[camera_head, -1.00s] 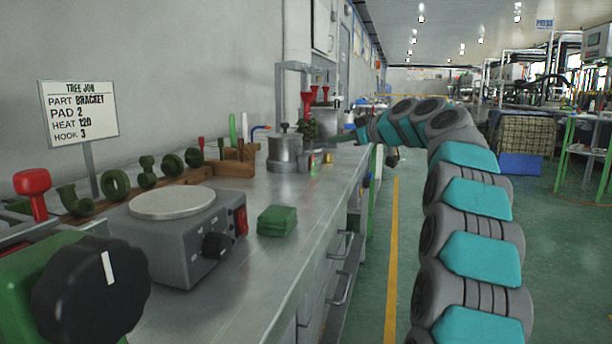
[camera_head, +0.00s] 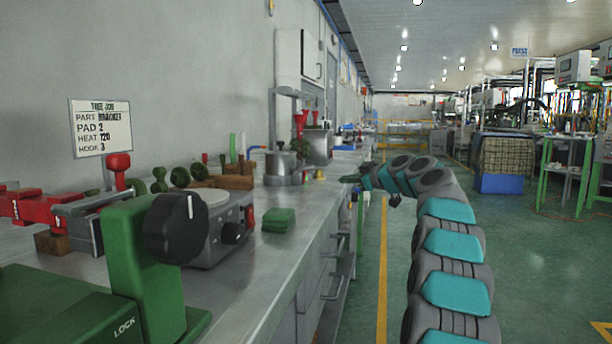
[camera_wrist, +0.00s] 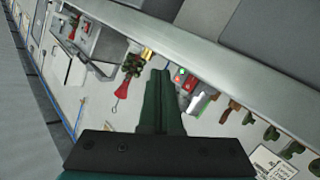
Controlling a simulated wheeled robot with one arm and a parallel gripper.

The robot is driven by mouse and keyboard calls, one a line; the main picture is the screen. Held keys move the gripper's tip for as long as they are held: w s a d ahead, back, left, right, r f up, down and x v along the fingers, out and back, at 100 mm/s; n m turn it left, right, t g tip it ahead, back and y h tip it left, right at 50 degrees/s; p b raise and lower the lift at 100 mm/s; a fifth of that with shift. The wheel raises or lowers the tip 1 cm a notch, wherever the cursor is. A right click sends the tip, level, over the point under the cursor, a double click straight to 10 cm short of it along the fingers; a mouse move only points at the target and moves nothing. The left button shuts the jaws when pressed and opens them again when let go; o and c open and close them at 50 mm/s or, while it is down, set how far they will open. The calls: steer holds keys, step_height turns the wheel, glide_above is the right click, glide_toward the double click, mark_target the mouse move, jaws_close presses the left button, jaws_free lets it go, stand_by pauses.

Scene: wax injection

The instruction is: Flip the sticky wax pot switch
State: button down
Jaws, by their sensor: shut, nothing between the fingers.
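A lidded grey metal pot (camera_head: 279,170), likely the sticky wax pot, stands on the bench beyond a grey hot plate.
The grey hot plate (camera_head: 213,238) has a black knob and a red switch. A green pad stack (camera_head: 279,219) lies beside it. A green clamp device (camera_head: 145,265) with a black knob stands in front. A job sign (camera_head: 101,128) stands at left. The floor aisle (camera_head: 395,270) is clear.

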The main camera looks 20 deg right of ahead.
mark_target(320, 187)
steer(key=w+a+p, duration=0.1)
steer(key=a, duration=0.1)
steer(key=w+a+p, duration=0.1)
steer(key=a, duration=0.1)
steer(key=w+a+p, duration=0.1)
steer(key=w+a, duration=0.1)
steer(key=shift+w+r, duration=0.1)
steer(key=shift+r, duration=0.3)
steer(key=shift+w+a+r, duration=0.1)
steer(key=shift+w+a, duration=0.2)
steer(key=shift+a, duration=0.2)
steer(key=shift+a, duration=0.1)
stand_by(1.3)
steer(key=shift+w+a+b, duration=0.25)
steer(key=shift+b, duration=0.05)
steer(key=shift+w+a+r, duration=0.1)
steer(key=shift+w+a, duration=0.05)
steer(key=shift+a, duration=0.05)
stand_by(0.7)
stand_by(0.3)
steer(key=shift+s+d+b, duration=0.4)
steer(key=shift+d+b, duration=0.15)
steer(key=shift+b, duration=0.15)
